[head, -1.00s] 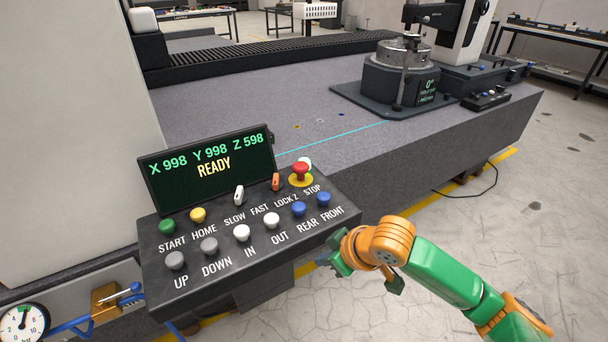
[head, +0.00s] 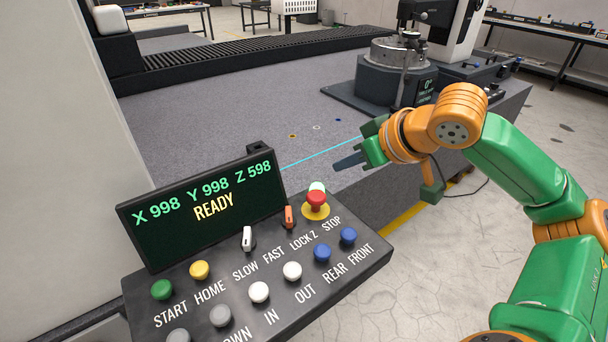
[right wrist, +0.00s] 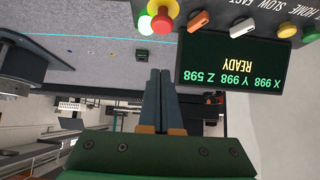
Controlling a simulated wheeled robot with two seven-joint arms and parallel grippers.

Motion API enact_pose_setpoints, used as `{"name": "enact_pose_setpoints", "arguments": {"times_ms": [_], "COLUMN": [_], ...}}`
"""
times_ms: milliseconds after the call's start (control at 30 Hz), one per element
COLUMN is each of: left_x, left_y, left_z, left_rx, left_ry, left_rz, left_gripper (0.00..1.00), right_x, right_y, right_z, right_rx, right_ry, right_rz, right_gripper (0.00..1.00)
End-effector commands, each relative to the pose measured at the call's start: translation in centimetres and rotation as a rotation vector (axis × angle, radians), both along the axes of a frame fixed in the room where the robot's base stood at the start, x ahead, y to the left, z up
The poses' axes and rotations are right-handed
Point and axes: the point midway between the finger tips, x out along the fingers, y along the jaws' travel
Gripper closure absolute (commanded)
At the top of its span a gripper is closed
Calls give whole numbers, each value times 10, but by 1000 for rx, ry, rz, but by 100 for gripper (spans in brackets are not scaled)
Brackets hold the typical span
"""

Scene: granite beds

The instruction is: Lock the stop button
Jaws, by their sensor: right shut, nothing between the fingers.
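The red stop button (head: 316,199) stands on a yellow ring at the back right of the sloped black control panel (head: 372,262). A pale green-white lamp shows just behind it. In the right wrist view the stop button (right wrist: 161,20) is at the top, seen upside down, beyond the fingertips. My right gripper (head: 338,163) is shut and empty, above the granite edge, behind and slightly right of the button and apart from it. Its closed fingers (right wrist: 160,75) point up in the right wrist view. My left gripper is in neither view.
The display (head: 208,207) reads READY and rises at the back of the panel. An orange lock switch (head: 289,217) stands left of the button, with several coloured buttons in front. A rotary table (head: 394,75) stands on the granite bed (head: 230,105). Floor is clear at right.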

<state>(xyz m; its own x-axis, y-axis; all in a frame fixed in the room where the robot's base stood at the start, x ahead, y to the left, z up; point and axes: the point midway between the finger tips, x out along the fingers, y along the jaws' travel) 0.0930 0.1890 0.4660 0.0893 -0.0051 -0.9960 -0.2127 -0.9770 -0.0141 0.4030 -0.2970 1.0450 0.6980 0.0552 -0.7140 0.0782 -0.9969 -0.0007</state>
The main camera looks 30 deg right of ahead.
Motion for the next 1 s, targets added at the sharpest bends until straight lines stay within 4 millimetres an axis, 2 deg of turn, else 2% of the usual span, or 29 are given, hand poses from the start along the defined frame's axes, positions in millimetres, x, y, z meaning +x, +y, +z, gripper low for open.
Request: {"name": "enact_pose_setpoints", "arguments": {"times_ms": [300,433,867,900,1000], "left_x": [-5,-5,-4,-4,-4], "left_y": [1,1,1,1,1], "left_z": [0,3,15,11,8], "left_rx": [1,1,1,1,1], "left_ry": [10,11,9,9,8], "left_rz": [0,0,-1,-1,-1], "left_gripper": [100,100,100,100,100], "right_x": [1,9,72,70,69], "right_y": [0,1,7,5,6], "right_z": [0,-8,-73,-84,-99], "right_rx": [0,3,3,-2,-2], "right_ry": [0,1,3,4,3], "right_rz": [0,1,1,0,2], "right_gripper": [100,100,100,100,100]}}
